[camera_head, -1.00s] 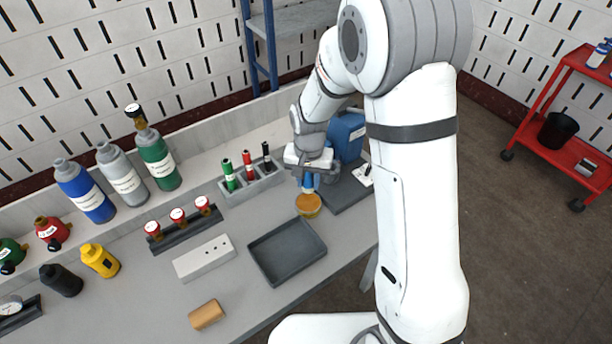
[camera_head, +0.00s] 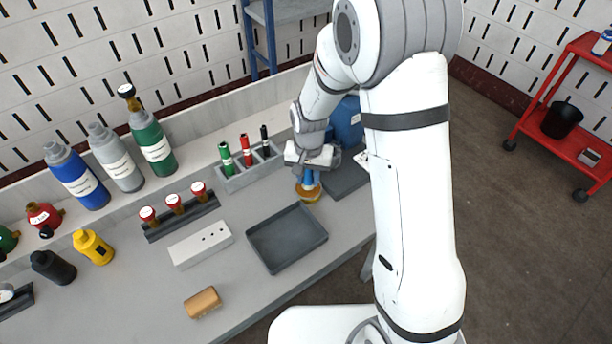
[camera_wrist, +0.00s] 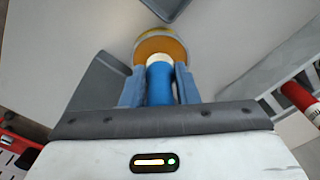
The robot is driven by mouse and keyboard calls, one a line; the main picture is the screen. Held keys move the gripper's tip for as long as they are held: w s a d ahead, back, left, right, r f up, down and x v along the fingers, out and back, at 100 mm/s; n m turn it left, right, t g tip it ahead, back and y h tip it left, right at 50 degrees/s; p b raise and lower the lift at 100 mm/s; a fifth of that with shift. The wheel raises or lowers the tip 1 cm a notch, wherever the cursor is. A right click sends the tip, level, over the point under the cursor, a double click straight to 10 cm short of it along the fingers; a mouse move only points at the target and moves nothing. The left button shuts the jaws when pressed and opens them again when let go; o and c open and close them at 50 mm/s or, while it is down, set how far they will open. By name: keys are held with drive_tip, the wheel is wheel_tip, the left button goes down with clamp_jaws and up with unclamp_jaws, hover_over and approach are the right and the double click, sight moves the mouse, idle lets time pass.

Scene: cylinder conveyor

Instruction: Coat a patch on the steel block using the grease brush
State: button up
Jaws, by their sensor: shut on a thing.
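My gripper (camera_head: 309,176) points down and is shut on the blue handle of the grease brush (camera_wrist: 160,84). The wrist view shows the handle between my two fingers, with a pale collar at its far end. The brush's tip is over or in a round amber grease pot (camera_head: 308,192); the bristles are hidden, so I cannot tell if they touch the grease. The pot also shows in the wrist view (camera_wrist: 160,44). A pale grey block with small holes (camera_head: 201,244), apparently the steel block, lies left of the dark tray, apart from my gripper.
An empty dark tray (camera_head: 287,237) lies in front of the pot. A marker holder (camera_head: 240,178) stands left of my gripper, and a dark plate (camera_head: 346,180) and blue container (camera_head: 347,122) right of it. A tan block (camera_head: 203,302) lies near the front edge. Bottles stand at the back left.

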drive_tip(key=shift+f+b, duration=0.55)
idle(1.7)
drive_tip(key=shift+r+p, duration=2.35)
drive_tip(key=shift+r, duration=1.2)
drive_tip(key=shift+w+d, duration=0.2)
drive_tip(key=shift+d, duration=0.05)
drive_tip(key=w+d+n, duration=0.1)
drive_tip(key=w+d, duration=0.2)
drive_tip(key=d, duration=0.3)
drive_tip(key=w+d+f+n, duration=0.1)
drive_tip(key=w+d, duration=0.3)
drive_tip(key=d, duration=0.3)
drive_tip(key=shift+d, duration=0.15)
